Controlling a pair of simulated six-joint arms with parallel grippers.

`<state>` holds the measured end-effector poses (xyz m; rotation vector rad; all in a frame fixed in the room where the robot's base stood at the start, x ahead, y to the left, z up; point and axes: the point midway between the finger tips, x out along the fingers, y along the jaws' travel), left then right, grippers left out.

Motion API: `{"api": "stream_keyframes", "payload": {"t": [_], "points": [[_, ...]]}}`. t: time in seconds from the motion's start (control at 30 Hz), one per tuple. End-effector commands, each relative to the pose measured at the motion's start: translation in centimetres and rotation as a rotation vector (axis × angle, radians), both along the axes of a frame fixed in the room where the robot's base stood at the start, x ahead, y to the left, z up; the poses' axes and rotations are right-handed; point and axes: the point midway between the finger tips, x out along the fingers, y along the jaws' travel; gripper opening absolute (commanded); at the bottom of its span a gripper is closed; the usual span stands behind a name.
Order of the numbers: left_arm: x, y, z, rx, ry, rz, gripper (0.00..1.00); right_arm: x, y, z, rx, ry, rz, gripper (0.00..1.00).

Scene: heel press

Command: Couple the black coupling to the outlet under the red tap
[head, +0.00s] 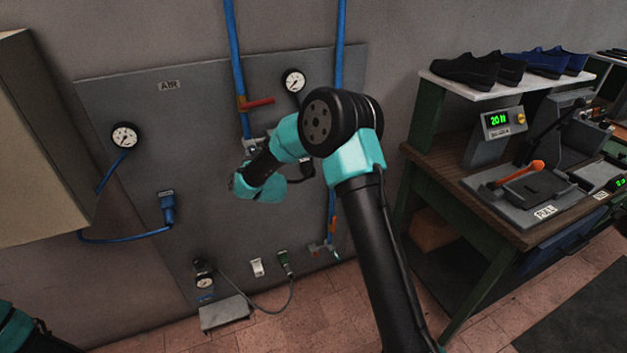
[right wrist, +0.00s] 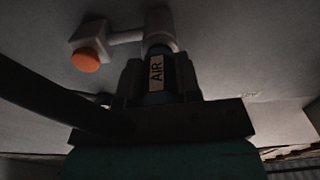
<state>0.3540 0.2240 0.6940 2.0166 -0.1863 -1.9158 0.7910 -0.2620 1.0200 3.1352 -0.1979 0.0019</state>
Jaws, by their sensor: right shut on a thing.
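The red tap (head: 258,102) is on the left blue pipe (head: 236,55) of the grey wall panel, its handle pointing right. A pale outlet block (head: 252,146) sits below it, partly behind my right arm. In the right wrist view my right gripper (right wrist: 158,90) is shut on the dark coupling (right wrist: 157,88), which bears an AIR label. A pale round fitting (right wrist: 160,45) lies directly beyond the coupling's end; I cannot tell whether it is seated. The gripper's jaws are hidden in the head view. My left gripper is out of view.
An orange-capped pale fitting (right wrist: 86,60) is beside the coupling. A thick dark hose (right wrist: 45,95) crosses at left. A workbench (head: 470,180) stands at right.

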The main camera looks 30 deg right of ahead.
Motion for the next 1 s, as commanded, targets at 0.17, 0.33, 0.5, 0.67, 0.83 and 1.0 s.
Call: {"api": "stream_keyframes", "payload": {"t": [0.17, 0.33, 0.5, 0.67, 0.83, 1.0], "points": [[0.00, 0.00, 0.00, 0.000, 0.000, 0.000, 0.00, 0.31, -0.05, 0.02, 0.000, -0.001, 0.000, 0.00], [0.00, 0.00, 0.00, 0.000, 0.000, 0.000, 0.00, 0.58, -0.07, 0.02, 0.000, -0.001, 0.000, 0.00], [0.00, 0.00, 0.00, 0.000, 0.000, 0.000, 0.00, 0.59, -0.09, 0.04, 0.000, -0.001, 0.000, 0.45], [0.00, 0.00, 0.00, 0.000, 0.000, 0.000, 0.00, 0.59, -0.10, 0.06, 0.000, -0.001, 0.000, 0.60], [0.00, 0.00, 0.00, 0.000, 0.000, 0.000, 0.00, 0.59, -0.10, 0.07, 0.000, -0.002, 0.000, 0.61], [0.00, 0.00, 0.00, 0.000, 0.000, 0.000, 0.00, 0.37, -0.06, 0.07, 0.000, -0.001, 0.000, 0.61]]}}
